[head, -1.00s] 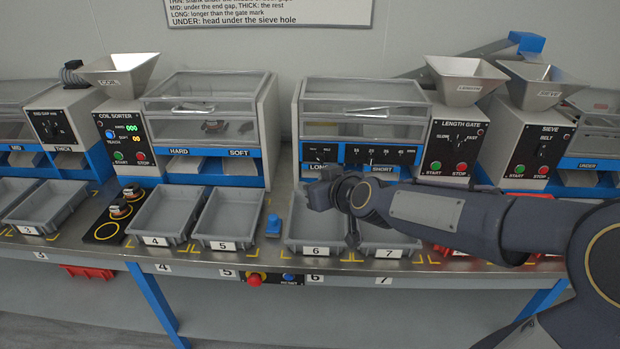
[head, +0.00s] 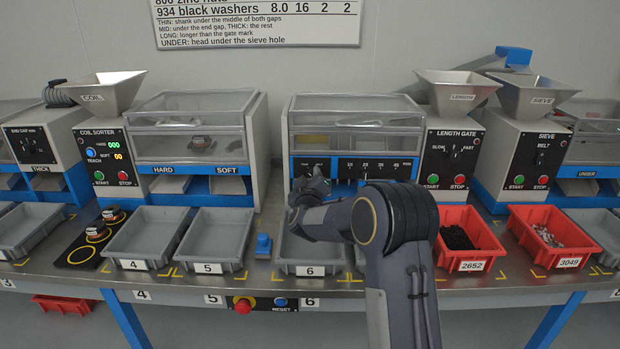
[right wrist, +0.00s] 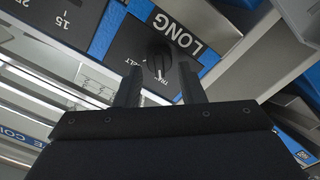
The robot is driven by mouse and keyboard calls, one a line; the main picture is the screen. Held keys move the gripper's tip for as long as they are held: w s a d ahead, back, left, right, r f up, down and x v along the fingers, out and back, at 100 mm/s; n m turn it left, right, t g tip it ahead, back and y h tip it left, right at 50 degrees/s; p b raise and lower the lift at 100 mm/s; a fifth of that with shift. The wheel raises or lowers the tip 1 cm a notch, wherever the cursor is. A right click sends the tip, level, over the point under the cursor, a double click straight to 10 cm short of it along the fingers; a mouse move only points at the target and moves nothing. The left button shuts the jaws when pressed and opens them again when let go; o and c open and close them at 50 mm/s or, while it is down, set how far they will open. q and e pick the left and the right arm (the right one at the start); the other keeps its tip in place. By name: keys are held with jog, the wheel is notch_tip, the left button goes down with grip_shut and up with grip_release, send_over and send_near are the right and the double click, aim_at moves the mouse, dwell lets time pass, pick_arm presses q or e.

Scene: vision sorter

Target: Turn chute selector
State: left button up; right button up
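The chute selector (right wrist: 158,60) is a round black knob on a dark panel beside the LONG label in the right wrist view. Small lettering, partly covered, stands near it. My right gripper (right wrist: 159,78) is open, with one finger at either side of the knob in the picture. I cannot tell whether the fingers touch it. In the head view my right gripper (head: 311,184) is in front of the left end of the length gate's lower panel (head: 352,168) and hides part of it. My left gripper is not in view.
The length gate control box (head: 451,158) stands right of the panel. Below are grey tray 6 (head: 310,270), a blue block (head: 263,246) and red bin 2652 (head: 472,265). A clear lid (head: 356,108) is above the panel. A second row of positions shows in the wrist view.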

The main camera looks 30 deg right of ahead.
jog(key=shift+w+d, duration=0.3)
jog(key=shift+w, duration=0.15)
jog(key=shift+c, duration=0.4)
jog(key=c, duration=0.6)
jog(key=shift+c, duration=0.2)
